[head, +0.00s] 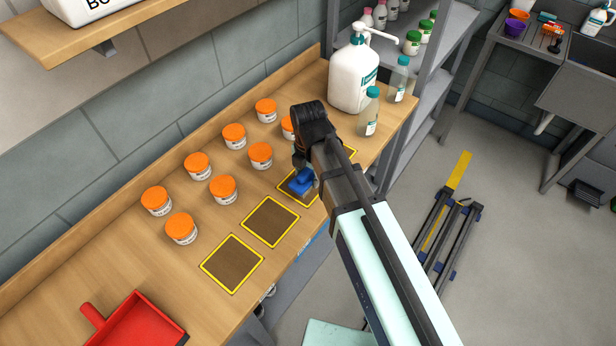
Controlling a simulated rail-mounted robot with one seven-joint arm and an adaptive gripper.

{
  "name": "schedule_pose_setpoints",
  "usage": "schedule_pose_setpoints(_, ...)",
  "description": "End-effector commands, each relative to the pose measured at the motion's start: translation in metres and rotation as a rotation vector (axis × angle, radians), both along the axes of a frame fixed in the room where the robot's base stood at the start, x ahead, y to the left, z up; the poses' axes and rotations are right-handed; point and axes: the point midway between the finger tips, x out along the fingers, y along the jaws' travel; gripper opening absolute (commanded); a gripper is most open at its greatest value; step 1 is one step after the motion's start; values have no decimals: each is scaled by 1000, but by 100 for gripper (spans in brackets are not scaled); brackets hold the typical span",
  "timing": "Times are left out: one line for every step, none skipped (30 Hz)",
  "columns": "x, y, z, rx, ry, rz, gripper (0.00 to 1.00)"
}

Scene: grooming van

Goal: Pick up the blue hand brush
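The blue hand brush (301,183) is in the head view on a brown, yellow-edged square (288,194) near the bench's front edge. Only a small blue part of it shows; my arm hides the rest. My gripper (301,163) is directly over or at the brush, pointing down. Its fingertips are mostly hidden, so I cannot tell whether they touch the brush or are open or shut.
Several orange-lidded jars (198,167) stand on the wooden bench (80,262) left of my gripper. A large white pump bottle (352,78) and clear bottles (370,112) stand behind it. A red dustpan (137,322) lies at the near left. Two yellow-edged squares (270,222) are bare.

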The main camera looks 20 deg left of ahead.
Motion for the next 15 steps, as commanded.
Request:
schedule_pose_setpoints(0, 0, 0, -1, 0, 0, 14)
schedule_pose_setpoints(0, 0, 0, -1, 0, 0, 14)
schedule_pose_setpoints(0, 0, 0, -1, 0, 0, 14)
schedule_pose_setpoints(0, 0, 0, -1, 0, 0, 14)
schedule_pose_setpoints(0, 0, 0, -1, 0, 0, 14)
schedule_pose_setpoints(0, 0, 0, -1, 0, 0, 14)
schedule_pose_setpoints(0, 0, 0, -1, 0, 0, 14)
schedule_pose_setpoints(0, 0, 0, -1, 0, 0, 14)
schedule_pose_setpoints(0, 0, 0, -1, 0, 0, 14)
schedule_pose_setpoints(0, 0, 0, -1, 0, 0, 14)
schedule_pose_setpoints(0, 0, 0, -1, 0, 0, 14)
schedule_pose_setpoints(0, 0, 1, -1, 0, 0, 14)
schedule_pose_setpoints(0, 0, 2, -1, 0, 0, 14)
schedule_pose_setpoints(0, 0, 3, 0, 0, 0, 14)
schedule_pose_setpoints(0, 0, 4, 0, 0, 0, 14)
